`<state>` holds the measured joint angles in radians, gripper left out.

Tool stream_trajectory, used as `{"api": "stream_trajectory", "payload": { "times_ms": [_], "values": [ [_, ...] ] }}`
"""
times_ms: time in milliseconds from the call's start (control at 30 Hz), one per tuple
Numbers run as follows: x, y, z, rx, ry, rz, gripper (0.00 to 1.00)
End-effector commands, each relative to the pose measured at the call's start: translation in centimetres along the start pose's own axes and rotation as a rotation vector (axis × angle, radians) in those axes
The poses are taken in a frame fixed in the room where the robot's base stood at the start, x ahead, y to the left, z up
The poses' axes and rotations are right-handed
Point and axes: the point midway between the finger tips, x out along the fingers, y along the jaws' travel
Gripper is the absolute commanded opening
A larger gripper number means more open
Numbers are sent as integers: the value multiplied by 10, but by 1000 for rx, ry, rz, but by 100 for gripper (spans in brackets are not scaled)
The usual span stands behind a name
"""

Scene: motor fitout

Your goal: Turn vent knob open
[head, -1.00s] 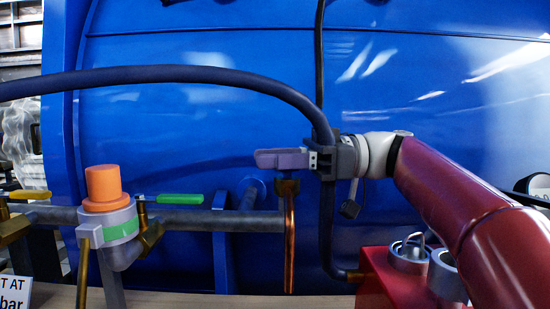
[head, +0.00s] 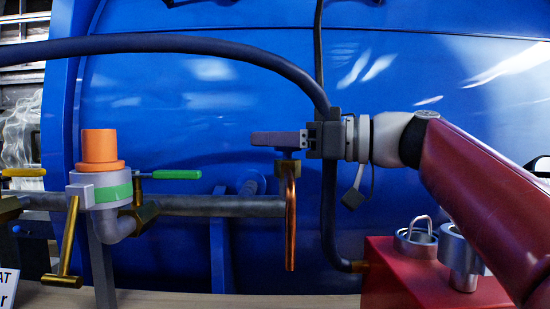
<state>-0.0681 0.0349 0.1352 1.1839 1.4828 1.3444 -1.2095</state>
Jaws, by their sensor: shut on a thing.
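My gripper (head: 280,139) reaches in from the right. Its purple-grey, bar-like end lies level and points left, directly over the top of a small brass fitting (head: 288,155). It is shut there on the vent knob, which the end mostly hides, so I cannot make out the knob's angle. A copper pipe (head: 290,220) hangs straight down from the brass fitting. The fitting sits at the right end of a grey horizontal pipe (head: 215,205).
An orange cap (head: 100,147) tops a grey valve body with a green band. A green lever (head: 177,174) and a yellow lever (head: 22,172) are on the pipe. A dark hose (head: 180,45) arches above my gripper. A red block (head: 395,285) stands below my arm.

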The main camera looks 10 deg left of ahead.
Motion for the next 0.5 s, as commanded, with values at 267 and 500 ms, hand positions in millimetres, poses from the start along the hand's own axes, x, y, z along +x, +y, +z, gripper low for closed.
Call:
{"api": "stream_trajectory", "payload": {
  "times_ms": [267, 500],
  "values": [
    [0, 1, 1, -1, -1, 86, 11],
    [0, 2, 0, 0, -1, 101, 11]
  ]
}}
